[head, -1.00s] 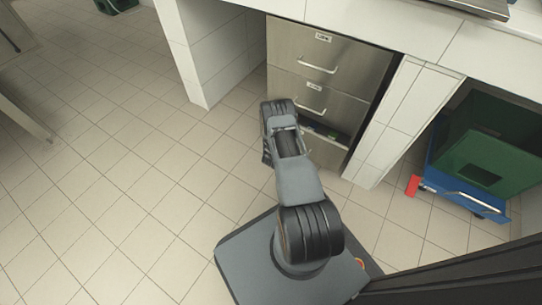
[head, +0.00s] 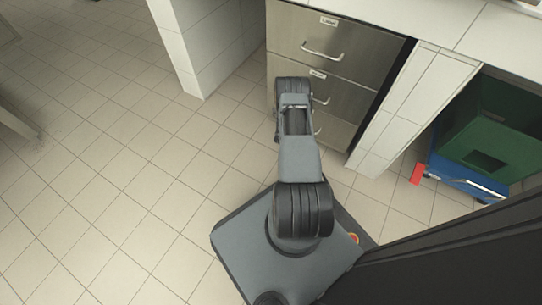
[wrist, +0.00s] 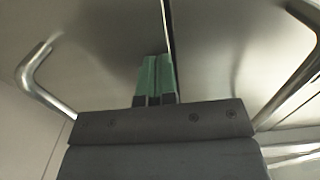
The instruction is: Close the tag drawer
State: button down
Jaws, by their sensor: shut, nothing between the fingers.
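The metal drawer unit (head: 345,75) has three stacked fronts under the counter; the labels are too small to read. The lowest front (head: 340,129) now looks level with the ones above, with its lower left part hidden behind my arm. No open gap or contents show. In the wrist view my gripper (wrist: 156,72) has its green fingertips together and empty, close to a metal front beside the narrow seam (wrist: 167,25) between two fronts. I cannot tell if they touch. A bar handle shows on the left (wrist: 38,80) and another on the right (wrist: 300,85).
White tiled walls (head: 415,105) stand on both sides of the drawer unit. A green crate (head: 495,125) on a blue cart (head: 450,178) is at the right. The tiled floor (head: 110,190) on the left is clear.

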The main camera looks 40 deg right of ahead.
jog(key=shift+d+r, duration=0.2)
jog(key=shift+d, duration=0.1)
jog(key=p+v, duration=0.5)
jog(key=v, duration=1)
notch_tip(320, 180, up, 41)
jog(key=a+m+g+y+p, duration=0.2)
jog(key=m+g+p, duration=1)
jog(key=m+p, duration=0.65)
jog(key=s+a+r+m+t+y+p, duration=0.2)
jog(key=a+r+m+y+p, duration=0.3)
jog(key=r, duration=0.6)
jog(key=s+a+r+m+t+y+p, duration=0.3)
jog(key=a+r+m+p, duration=0.3)
jog(key=a+r+m, duration=0.4)
jog(key=s+a+r+m+t+y+p, duration=0.3)
jog(key=a+r, duration=0.6)
jog(key=r, duration=0.3)
jog(key=s+m+y+p, duration=0.1)
jog(key=m+y+p, duration=0.1)
jog(key=m+y, duration=0.1)
jog(key=shift+a+r+m+y, duration=0.3)
jog(key=shift+a+r+m, duration=0.1)
jog(key=shift+m, duration=0.25)
jog(key=shift+d, duration=0.1)
